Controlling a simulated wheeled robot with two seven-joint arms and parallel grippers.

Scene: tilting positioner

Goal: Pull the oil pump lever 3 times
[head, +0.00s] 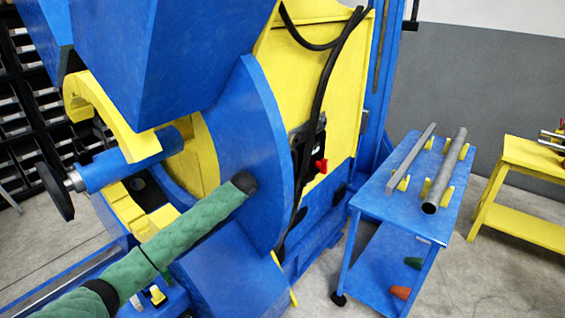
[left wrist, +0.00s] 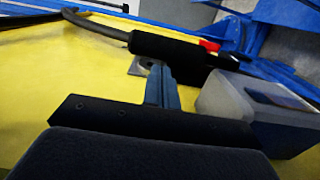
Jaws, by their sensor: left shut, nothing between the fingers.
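The oil pump (head: 308,143) is a dark unit on the yellow side plate of the positioner, with a red part (head: 321,166) at its right that looks like the lever end. In the left wrist view the pump's black body (left wrist: 165,47) lies just beyond the fingertips, with the red part (left wrist: 208,45) to their upper right and a pale translucent reservoir (left wrist: 240,100) to their right. My left gripper (left wrist: 158,68) has its fingers together and empty, close to the pump; I cannot tell whether they touch it.
A large blue curved plate (head: 262,130) stands beside my left wrist. Black hoses (head: 335,60) run over the yellow plate (head: 347,100). A blue cart (head: 395,205) with metal bars stands to the right, and a yellow stand (head: 530,155) farther right. Bare floor shows between them.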

